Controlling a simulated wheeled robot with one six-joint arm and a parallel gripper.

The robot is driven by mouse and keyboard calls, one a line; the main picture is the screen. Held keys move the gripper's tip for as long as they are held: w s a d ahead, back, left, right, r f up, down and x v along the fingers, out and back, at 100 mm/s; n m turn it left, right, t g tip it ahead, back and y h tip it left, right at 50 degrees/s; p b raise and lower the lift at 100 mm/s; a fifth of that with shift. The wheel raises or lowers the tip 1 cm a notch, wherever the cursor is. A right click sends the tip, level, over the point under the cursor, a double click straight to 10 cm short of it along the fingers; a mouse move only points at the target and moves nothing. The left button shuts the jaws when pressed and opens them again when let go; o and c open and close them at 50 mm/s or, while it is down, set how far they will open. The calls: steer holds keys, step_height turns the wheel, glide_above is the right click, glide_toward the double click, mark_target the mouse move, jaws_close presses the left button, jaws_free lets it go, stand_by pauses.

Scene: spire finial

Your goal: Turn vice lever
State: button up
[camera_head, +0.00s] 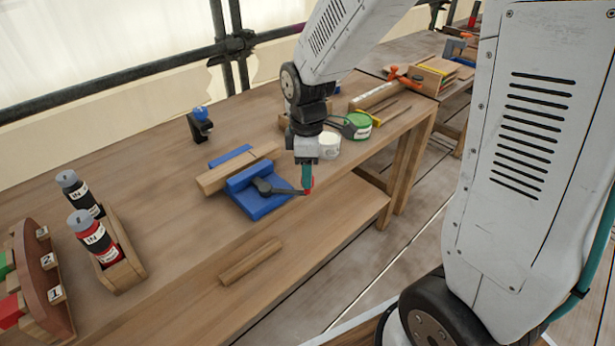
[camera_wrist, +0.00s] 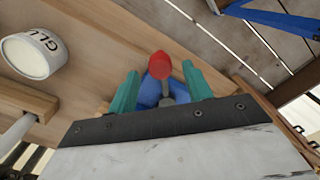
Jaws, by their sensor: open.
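The blue vice (camera_head: 258,204) sits near the front edge of the workbench, with a wooden bar (camera_head: 215,180) between its blue jaws. Its dark grey lever (camera_head: 285,190) points right, towards the bench edge, and ends in a red knob (camera_head: 308,184). My gripper (camera_head: 306,178) points down over the lever's knob end. In the wrist view, the teal fingers of my gripper (camera_wrist: 161,88) are spread apart, one on each side of the lever (camera_wrist: 167,90). The red knob (camera_wrist: 160,65) shows between and slightly beyond them. I cannot tell whether either finger touches the lever.
A white glue pot (camera_head: 327,146) stands close behind my gripper; a green round container (camera_head: 358,125) is to its right. A small blue-topped tool (camera_head: 200,124) stands further back. Two bottles in a wooden holder (camera_head: 122,272) are at left. The bench between them and the vice is clear.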

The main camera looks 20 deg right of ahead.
steer(key=shift+f, duration=1.5)
jaws_close()
